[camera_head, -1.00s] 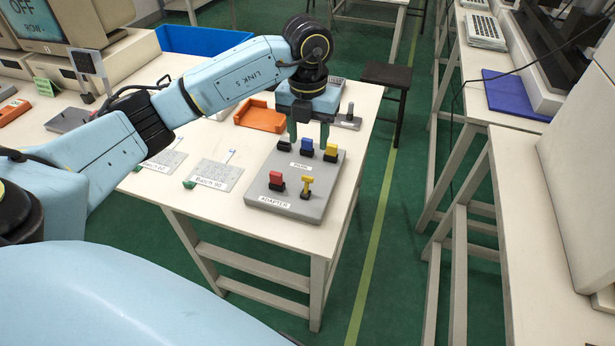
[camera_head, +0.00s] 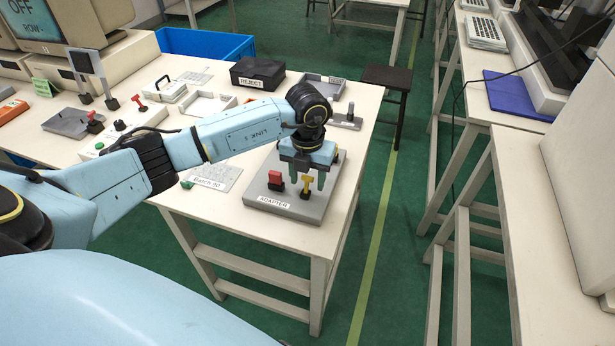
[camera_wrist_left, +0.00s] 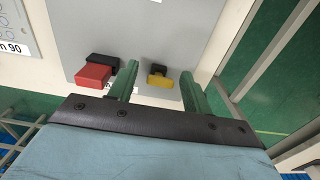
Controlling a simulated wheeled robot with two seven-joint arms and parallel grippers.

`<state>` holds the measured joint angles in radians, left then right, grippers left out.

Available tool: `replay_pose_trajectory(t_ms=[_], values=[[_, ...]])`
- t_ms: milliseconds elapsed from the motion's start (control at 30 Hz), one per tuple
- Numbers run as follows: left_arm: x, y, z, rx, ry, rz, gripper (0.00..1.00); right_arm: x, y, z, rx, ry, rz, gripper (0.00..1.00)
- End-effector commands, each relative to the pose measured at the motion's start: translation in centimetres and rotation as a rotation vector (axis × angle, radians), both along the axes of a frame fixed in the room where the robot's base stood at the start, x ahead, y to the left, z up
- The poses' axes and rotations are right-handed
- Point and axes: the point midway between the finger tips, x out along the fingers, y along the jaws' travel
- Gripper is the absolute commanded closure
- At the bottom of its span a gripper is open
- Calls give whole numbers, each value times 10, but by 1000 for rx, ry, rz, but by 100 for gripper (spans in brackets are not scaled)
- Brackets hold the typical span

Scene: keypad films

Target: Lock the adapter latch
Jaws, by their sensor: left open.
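The grey adapter board (camera_head: 258,198) lies at the near right corner of the table, with an ADAPTER label on its front edge. A red block on a black base (camera_head: 275,178) and a yellow T-shaped latch (camera_head: 306,184) stand on it; the latch also shows in the left wrist view (camera_wrist_left: 160,80). My left gripper (camera_head: 308,182) is open and points down at the board. In the left wrist view its green fingers (camera_wrist_left: 159,72) appear on either side of the yellow latch, with the red block (camera_wrist_left: 92,76) outside them. Contact cannot be told. My gripper and arm hide most of the board's back row.
A Batch 90 card (camera_head: 218,176) lies left of the board. Behind are a black REJECT box (camera_head: 257,73), a white tray (camera_head: 208,104) and a grey tray (camera_head: 318,86). A stool (camera_head: 388,78) stands right of the table, beside open floor.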

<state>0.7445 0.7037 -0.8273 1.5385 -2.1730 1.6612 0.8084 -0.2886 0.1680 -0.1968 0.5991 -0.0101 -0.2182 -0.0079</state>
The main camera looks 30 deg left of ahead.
Motion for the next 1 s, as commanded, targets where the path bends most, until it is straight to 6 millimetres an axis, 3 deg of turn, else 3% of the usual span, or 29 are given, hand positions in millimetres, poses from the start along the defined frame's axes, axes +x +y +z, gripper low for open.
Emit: replay_pose_trajectory(t_ms=[167,500,1000], values=[[0,0,0,0,0,0,51,0,0,0,0,-1,0,100],[0,0,1,0,0,0,95,1,0,0,1,-2,-1,100],[8,2,-2,-38,163,3,96,3,2,2,3,-5,-2,100]])
